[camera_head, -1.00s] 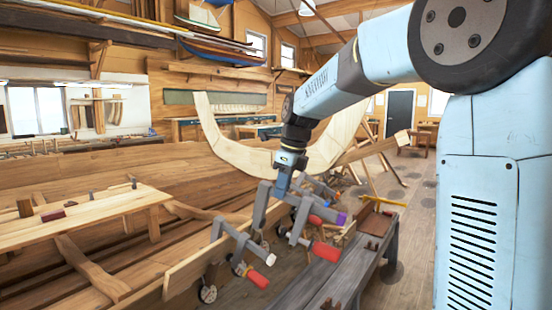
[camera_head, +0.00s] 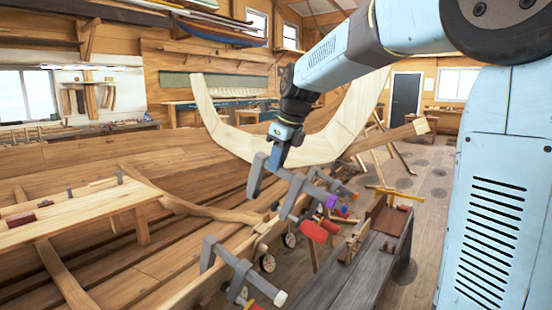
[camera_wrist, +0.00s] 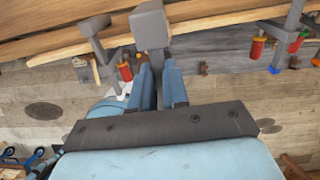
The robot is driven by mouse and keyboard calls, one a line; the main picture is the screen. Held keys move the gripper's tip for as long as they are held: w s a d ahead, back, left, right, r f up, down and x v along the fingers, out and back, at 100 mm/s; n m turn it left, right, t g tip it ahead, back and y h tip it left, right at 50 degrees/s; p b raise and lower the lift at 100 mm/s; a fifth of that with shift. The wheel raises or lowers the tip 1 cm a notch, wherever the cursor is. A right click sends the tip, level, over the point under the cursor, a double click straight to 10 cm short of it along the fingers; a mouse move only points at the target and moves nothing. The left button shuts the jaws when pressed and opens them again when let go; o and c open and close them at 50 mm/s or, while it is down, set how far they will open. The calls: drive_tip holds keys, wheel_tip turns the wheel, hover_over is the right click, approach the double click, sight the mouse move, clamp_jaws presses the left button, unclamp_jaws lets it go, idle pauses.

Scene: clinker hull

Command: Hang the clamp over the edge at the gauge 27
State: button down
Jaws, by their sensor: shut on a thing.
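My gripper (camera_head: 279,155) is shut on a grey clamp (camera_head: 256,176) above the hull's edge. In the wrist view the held clamp's grey block (camera_wrist: 150,30) stands just beyond the fingers (camera_wrist: 160,85). Its lower parts overlap other clamps in the head view, so I cannot tell which handle is its own. Another grey clamp (camera_head: 240,268) hangs on the plank edge (camera_head: 206,277) nearer me. Round dial gauges (camera_head: 267,262) sit along the outer side, one more farther along (camera_head: 289,240). Their numbers are too small to read.
Several clamps with red handles (camera_head: 313,232) crowd the edge beyond the gripper; red-handled ones (camera_wrist: 257,47) also show in the wrist view. A grey bench (camera_head: 357,270) stands right of the hull. A plank table (camera_head: 70,215) lies inside the hull at left.

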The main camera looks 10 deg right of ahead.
sight(279, 176)
drive_tip(key=shift+w+d+f, duration=0.1)
drive_tip(key=shift+d+f, duration=0.05)
drive_tip(key=shift+f, duration=2.3)
drive_tip(key=shift+x, duration=6.95)
drive_tip(key=shift+f, duration=0.15)
drive_tip(key=c, duration=1.1)
unclamp_jaws()
drive_tip(key=shift+o, duration=0.2)
drive_tip(key=shift+f, duration=0.1)
